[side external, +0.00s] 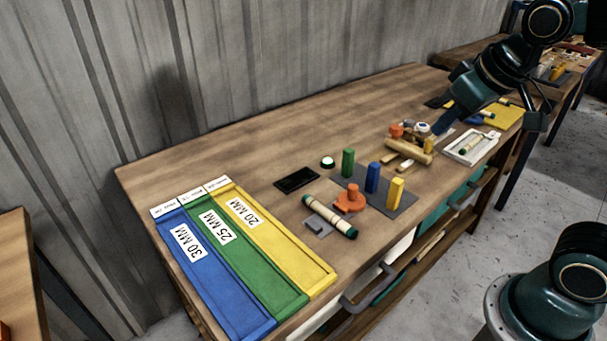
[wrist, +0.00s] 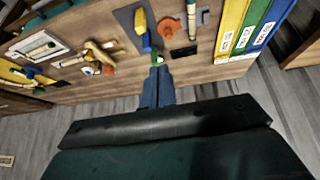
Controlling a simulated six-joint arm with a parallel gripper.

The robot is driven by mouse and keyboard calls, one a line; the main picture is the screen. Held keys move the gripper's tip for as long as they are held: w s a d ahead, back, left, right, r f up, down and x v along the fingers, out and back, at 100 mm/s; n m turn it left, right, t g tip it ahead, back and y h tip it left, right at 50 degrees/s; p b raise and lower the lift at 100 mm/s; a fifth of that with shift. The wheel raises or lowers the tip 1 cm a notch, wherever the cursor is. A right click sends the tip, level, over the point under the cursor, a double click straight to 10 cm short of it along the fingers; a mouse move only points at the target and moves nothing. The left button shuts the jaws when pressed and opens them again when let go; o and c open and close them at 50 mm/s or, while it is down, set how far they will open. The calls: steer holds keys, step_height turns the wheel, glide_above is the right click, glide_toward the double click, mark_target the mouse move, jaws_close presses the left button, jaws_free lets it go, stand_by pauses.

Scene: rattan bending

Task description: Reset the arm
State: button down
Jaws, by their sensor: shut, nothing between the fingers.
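My gripper (side external: 437,130) is shut and empty, held up above the far right part of the workbench (side external: 270,135) in the side view. Its blue fingers also show together in the wrist view (wrist: 159,70), with nothing between them. My arm reaches in from the right. On the bench, green (side external: 348,162), blue (side external: 372,178) and yellow (side external: 396,190) blocks stand on a dark grey mat. An orange piece (side external: 350,200) is beside them. A rattan piece with green ends (side external: 331,216) lies at the front on a small grey part.
Blue (side external: 215,280), green (side external: 245,262) and yellow (side external: 275,240) trays marked 30, 25 and 20 MM lie at the left. A black pad (side external: 297,179) lies mid-bench. Clamp-like wooden parts (side external: 408,152) and a white tray (side external: 470,148) lie at the right. The back left bench is clear.

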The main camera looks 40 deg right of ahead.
steer(key=s+a+f+y, duration=0.1)
steer(key=s+a, duration=0.1)
steer(key=s, duration=0.6)
steer(key=shift+s+f+n, duration=0.2)
steer(key=shift+f+n, duration=0.05)
steer(key=shift+n, duration=0.15)
